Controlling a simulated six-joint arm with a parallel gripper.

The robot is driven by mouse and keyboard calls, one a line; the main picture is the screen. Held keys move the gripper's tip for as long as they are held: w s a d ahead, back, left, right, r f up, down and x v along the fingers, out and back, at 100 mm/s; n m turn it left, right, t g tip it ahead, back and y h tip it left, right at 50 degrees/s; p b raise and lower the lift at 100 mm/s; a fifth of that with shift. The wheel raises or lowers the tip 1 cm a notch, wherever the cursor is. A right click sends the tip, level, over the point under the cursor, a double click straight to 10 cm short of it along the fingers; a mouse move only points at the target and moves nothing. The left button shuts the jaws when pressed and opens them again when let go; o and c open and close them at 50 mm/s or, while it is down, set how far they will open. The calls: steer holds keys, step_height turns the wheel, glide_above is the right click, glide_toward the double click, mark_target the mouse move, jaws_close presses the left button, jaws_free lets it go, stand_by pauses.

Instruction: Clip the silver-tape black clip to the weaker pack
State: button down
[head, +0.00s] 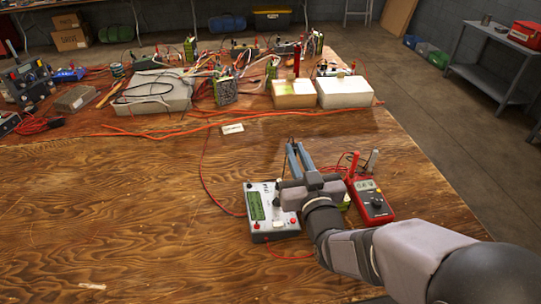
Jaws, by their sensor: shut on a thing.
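My gripper (297,148) is low over the plywood table, pointing away from the camera. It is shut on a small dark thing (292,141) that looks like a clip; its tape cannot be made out. A white device with a green display (283,226) sits just left of my wrist. A green pack (345,203) is partly hidden behind my wrist. More green packs stand at the back, one upright (225,91) and one farther left (190,51). Which pack is weaker cannot be told.
A red multimeter (376,207) lies right of my wrist, with a red upright piece (353,166) and a grey one (374,160) behind it. Two pale boxes (295,97) (345,93) and tangled leads fill the back. A small white label (232,128) lies mid-table. The left foreground is mostly clear.

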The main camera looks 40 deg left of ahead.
steer(key=w+d+f+b, duration=0.2)
steer(key=d+f+b, duration=0.1)
steer(key=d+b, duration=0.1)
steer(key=shift+w+d+f, duration=0.25)
steer(key=shift+w+d, duration=0.15)
steer(key=shift+d, duration=0.05)
steer(key=shift+w, duration=0.1)
stand_by(0.4)
